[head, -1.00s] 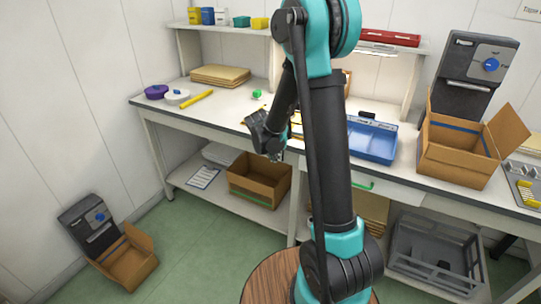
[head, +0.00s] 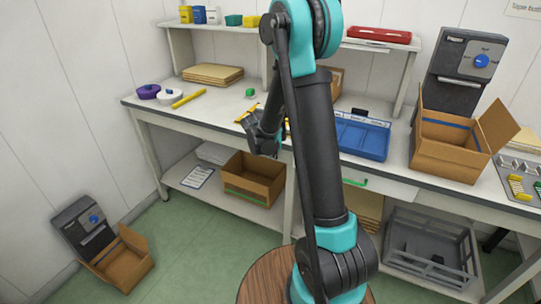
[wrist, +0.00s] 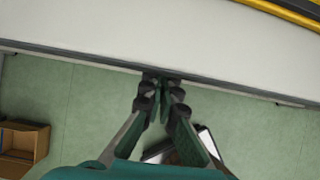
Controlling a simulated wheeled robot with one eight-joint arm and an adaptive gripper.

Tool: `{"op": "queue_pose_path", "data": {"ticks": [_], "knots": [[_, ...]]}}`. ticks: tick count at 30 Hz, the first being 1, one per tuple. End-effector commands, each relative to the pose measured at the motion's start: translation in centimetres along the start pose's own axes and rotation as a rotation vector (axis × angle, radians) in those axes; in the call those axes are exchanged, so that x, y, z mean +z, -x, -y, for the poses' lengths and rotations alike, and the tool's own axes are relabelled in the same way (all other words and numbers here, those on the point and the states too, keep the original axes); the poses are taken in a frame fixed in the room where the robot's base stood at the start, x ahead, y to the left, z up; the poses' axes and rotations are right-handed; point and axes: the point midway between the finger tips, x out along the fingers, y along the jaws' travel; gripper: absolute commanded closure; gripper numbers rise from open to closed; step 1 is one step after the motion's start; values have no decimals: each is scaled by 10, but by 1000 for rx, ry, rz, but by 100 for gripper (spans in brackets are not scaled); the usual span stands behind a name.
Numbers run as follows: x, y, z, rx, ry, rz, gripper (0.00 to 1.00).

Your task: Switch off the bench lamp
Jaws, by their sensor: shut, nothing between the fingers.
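I cannot clearly make out the bench lamp or its switch. A pale strip (head: 368,46) under the right upper shelf may be the lamp, but it is partly hidden by my arm and does not look brightly lit. My gripper (head: 268,151) hangs at the front edge of the bench (head: 222,108), left of my arm's upright link. In the wrist view my gripper (wrist: 162,84) is shut and empty, its fingertips by the bench's front edge with green floor beyond.
A blue tray (head: 362,137), a cardboard box (head: 445,150) and a dark machine with a blue knob (head: 465,65) stand on the right of the bench. Folders (head: 212,75), tapes and a yellow stick (head: 188,98) lie at the left.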

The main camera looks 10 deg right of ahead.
Motion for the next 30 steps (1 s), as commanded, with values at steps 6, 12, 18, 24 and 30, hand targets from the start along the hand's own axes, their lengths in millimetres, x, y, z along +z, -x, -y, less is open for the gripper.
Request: {"op": "queue_pose_path", "data": {"ticks": [6,12,18,24,30], "knots": [[2,3,0,0,0,0,100],[6,10,0,0,0,0,100],[9,14,0,0,0,0,100],[8,14,0,0,0,0,100],[4,21,-3,0,2,-1,100]]}}
